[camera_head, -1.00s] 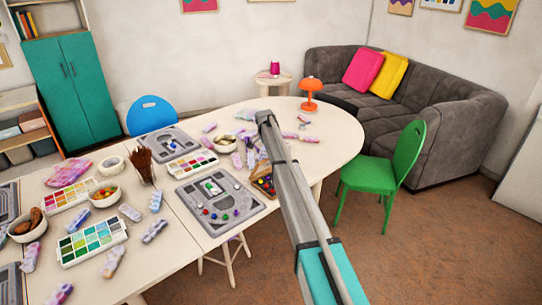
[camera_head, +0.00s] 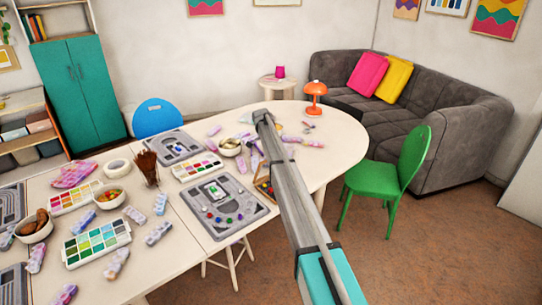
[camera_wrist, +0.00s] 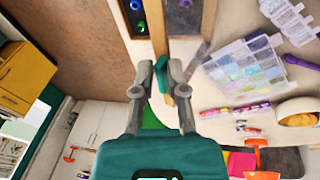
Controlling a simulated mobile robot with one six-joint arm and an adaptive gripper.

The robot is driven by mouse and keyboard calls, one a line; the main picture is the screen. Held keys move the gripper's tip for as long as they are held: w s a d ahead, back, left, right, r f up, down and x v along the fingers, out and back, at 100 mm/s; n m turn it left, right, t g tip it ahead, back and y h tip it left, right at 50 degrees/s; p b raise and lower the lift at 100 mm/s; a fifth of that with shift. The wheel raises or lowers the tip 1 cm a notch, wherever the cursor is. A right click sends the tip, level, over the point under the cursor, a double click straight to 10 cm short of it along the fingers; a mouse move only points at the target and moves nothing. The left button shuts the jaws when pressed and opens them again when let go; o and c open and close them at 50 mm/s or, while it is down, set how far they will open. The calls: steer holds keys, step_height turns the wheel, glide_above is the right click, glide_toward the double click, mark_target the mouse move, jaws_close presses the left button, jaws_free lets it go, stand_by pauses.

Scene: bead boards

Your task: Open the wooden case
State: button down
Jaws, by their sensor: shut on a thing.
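The wooden case (camera_head: 262,188) lies on the white table, just right of a grey bead board, and is mostly hidden behind my arm in the head view. In the wrist view its wooden frame (camera_wrist: 208,20) shows at the top, with a dark inside and a narrow wooden strip running down between my fingers. My gripper (camera_wrist: 163,76) is shut on this wooden edge of the case, and a small teal piece shows between the fingertips. The head view hides the fingers. How far the lid stands open I cannot tell.
The bead board (camera_head: 222,232) with coloured beads is close to the case. A clear compartment box (camera_wrist: 248,70) and a white bowl (camera_wrist: 297,111) lie near my gripper. A green chair (camera_head: 400,170) stands at the table's right side. The table's right end is fairly clear.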

steer(key=shift+w+a+r+g+h, duration=0.15)
steer(key=shift+w+a+g+h, duration=0.2)
steer(key=shift+w, duration=0.25)
steer(key=shift+w+a+r+g+h, duration=0.15)
steer(key=shift+w+a+g, duration=0.1)
steer(key=shift+w+a, duration=0.3)
steer(key=shift+d, duration=0.1)
steer(key=c, duration=0.6)
jaws_free()
steer(key=shift+w, duration=0.1)
steer(key=s+d+n+y, duration=0.1)
steer(key=s+d+n, duration=0.2)
steer(key=s, duration=1.6)
steer(key=s+d+n+t+y, duration=0.1)
steer(key=s+d+n, duration=0.3)
steer(key=s, duration=1.5)
steer(key=s+d+f+n+t+y, duration=0.1)
steer(key=s+d+n, duration=0.2)
steer(key=s, duration=1.6)
steer(key=shift+s+d+f+n, duration=0.15)
steer(key=shift+s+n, duration=0.2)
steer(key=shift+n, duration=0.45)
